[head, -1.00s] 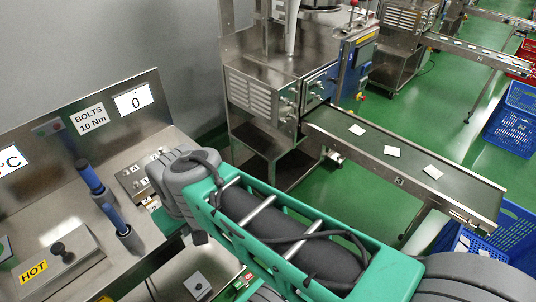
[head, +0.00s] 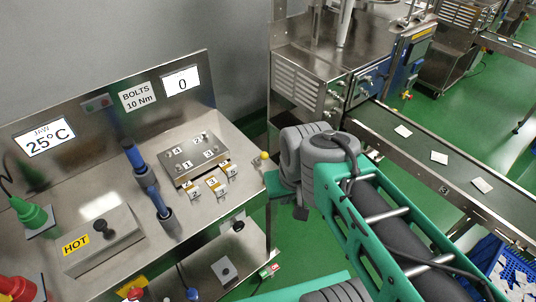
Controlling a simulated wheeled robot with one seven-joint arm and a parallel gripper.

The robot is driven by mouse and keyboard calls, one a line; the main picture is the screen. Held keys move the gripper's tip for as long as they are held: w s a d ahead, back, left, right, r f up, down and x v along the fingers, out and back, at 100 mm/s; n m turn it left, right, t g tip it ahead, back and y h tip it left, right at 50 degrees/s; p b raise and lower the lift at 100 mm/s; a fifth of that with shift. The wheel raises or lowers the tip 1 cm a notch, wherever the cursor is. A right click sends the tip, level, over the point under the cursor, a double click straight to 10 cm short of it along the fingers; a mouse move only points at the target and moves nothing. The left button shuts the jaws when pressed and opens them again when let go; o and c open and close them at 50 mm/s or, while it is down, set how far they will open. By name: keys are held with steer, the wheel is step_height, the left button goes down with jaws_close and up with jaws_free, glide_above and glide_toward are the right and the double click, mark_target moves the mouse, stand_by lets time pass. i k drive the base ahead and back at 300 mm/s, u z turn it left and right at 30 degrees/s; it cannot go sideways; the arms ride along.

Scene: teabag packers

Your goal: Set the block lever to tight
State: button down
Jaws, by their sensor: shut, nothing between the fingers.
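The metal block (head: 194,159) with numbered bolts sits on the steel bench, left of my arm. A short lever with a yellow ball knob (head: 264,155) stands at the block's right, close to my arm's grey wrist. I cannot read a tight mark or tell the lever's setting. Numbered tags (head: 212,184) stand in front of the block. My gripper's fingers do not show; only the arm's grey and teal links show, right of the knob.
Two blue-handled tools (head: 134,156) stand upright left of the block. A box marked HOT (head: 104,240) with a black knob is farther left. A conveyor (head: 455,170) with white packets runs at the right. Green floor lies between bench and conveyor.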

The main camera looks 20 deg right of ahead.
mark_target(264, 155)
steer(key=k, duration=1.35)
steer(key=u, duration=0.75)
steer(key=i, duration=1.55)
steer(key=z, duration=0.6)
